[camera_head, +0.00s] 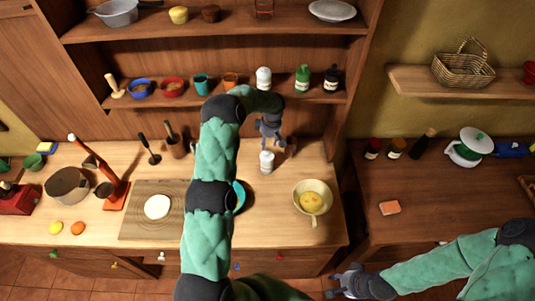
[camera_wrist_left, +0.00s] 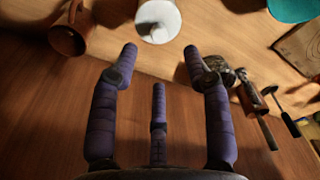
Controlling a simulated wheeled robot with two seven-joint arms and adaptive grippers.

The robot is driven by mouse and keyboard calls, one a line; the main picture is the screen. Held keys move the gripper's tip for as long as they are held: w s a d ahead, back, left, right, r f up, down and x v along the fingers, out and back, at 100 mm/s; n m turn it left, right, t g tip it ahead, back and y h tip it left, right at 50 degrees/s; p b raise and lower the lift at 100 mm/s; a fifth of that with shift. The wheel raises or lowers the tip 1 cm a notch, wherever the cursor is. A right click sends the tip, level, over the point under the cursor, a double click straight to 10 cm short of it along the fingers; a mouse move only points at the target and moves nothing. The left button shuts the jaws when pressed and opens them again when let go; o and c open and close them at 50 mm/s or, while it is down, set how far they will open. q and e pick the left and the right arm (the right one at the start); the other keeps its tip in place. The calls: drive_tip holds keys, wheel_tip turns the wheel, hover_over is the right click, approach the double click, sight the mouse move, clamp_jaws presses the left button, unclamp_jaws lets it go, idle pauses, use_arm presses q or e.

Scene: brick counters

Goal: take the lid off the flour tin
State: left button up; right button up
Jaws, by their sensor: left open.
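A small white container (camera_head: 267,162) with a greyish top stands upright on the left counter. I cannot tell for sure that it is the flour tin. A white round thing, probably the same container, shows in the left wrist view (camera_wrist_left: 157,20), beyond my fingertips and partly cut off by the frame's top edge. My left gripper (camera_head: 270,126) is just behind the container in the head view; its fingers are spread and empty in the left wrist view (camera_wrist_left: 160,68). My right gripper (camera_head: 343,283) is low, in front of the counters, and its fingers are too small to read.
A cream pan (camera_head: 325,188) with yellow food stands right of the container. A teal bowl (camera_head: 242,197) is partly hidden by my left arm. A utensil pot (camera_head: 178,148) stands left. A shelf (camera_head: 325,98) is behind.

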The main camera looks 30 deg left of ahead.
sight(267, 152)
use_arm(q)
drive_tip(key=shift+w+f, duration=0.1)
drive_tip(key=shift+f, duration=0.6)
drive_tip(key=shift+s+f+p, duration=0.2)
drive_tip(key=shift+f+p, duration=0.25)
drive_tip(key=shift+f, duration=0.05)
wheel_tip(267, 152, down, 3)
drive_tip(key=shift+a+f+p, duration=0.1)
drive_tip(key=shift+p, duration=0.5)
drive_tip(key=shift+f, duration=0.45)
drive_tip(key=shift+c, duration=0.2)
clamp_jaws()
